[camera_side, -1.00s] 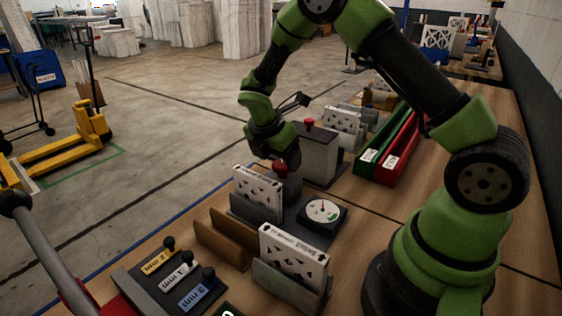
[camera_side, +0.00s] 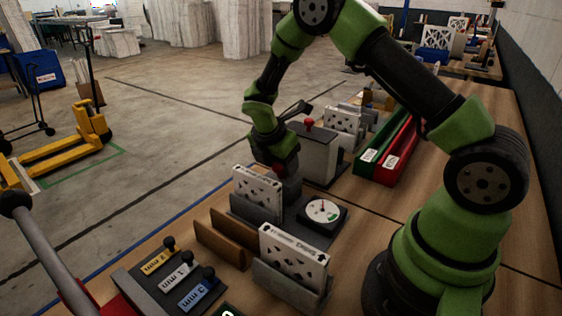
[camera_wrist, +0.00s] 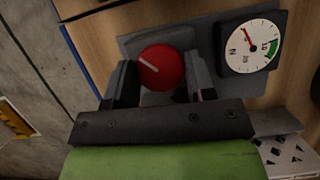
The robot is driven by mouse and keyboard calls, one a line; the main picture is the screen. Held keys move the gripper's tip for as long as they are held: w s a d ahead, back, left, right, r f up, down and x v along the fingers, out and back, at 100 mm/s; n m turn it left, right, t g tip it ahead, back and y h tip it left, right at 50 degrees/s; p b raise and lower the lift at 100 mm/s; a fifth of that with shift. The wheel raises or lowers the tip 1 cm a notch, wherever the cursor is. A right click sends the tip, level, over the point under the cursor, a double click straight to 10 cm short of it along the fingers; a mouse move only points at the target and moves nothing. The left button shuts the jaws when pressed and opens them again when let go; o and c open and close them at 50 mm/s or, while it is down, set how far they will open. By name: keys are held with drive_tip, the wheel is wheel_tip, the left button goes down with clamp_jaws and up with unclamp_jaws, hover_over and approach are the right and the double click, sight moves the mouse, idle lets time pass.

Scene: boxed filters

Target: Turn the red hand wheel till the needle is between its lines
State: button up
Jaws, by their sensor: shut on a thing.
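The red hand wheel (camera_wrist: 161,67) with a pale mark lies between the fingers of my gripper (camera_wrist: 158,82) in the wrist view. My gripper is shut on it. In the side view my gripper (camera_side: 277,160) is down at the wheel on its grey block, and the wheel is mostly hidden. The round white gauge (camera_wrist: 250,47) sits right of the wheel in the wrist view. Its red needle points up and left, away from the green band at the right of the dial. The gauge also shows in the side view (camera_side: 323,211). Its fine lines are too small to tell.
White patterned filters stand in holders near the wheel, one behind the gauge (camera_side: 257,188) and one in front (camera_side: 295,250). A grey box with a red knob (camera_side: 310,124) stands close behind my gripper. Green (camera_side: 377,150) and red (camera_side: 400,157) bins lie to the right.

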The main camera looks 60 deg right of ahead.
drive_tip(key=m+g, duration=0.1)
drive_tip(key=m, duration=0.4)
drive_tip(key=shift+w+g+y, duration=0.15)
drive_tip(key=shift+g+y, duration=0.25)
drive_tip(key=m, duration=0.2)
drive_tip(key=m+g+y, duration=0.1)
drive_tip(key=m, duration=0.2)
drive_tip(key=shift+w+d+g, duration=0.1)
drive_tip(key=shift+g, duration=0.2)
drive_tip(key=m+y, duration=0.1)
drive_tip(key=m, duration=0.2)
drive_tip(key=m+y, duration=0.1)
drive_tip(key=m, duration=0.1)
drive_tip(key=shift+d+m+g, duration=0.15)
drive_tip(key=shift+m+g, duration=0.25)
drive_tip(key=shift+m+y, duration=1)
drive_tip(key=shift+m, duration=1.3)
drive_tip(key=shift+d, duration=0.1)
drive_tip(key=o, duration=0.9)
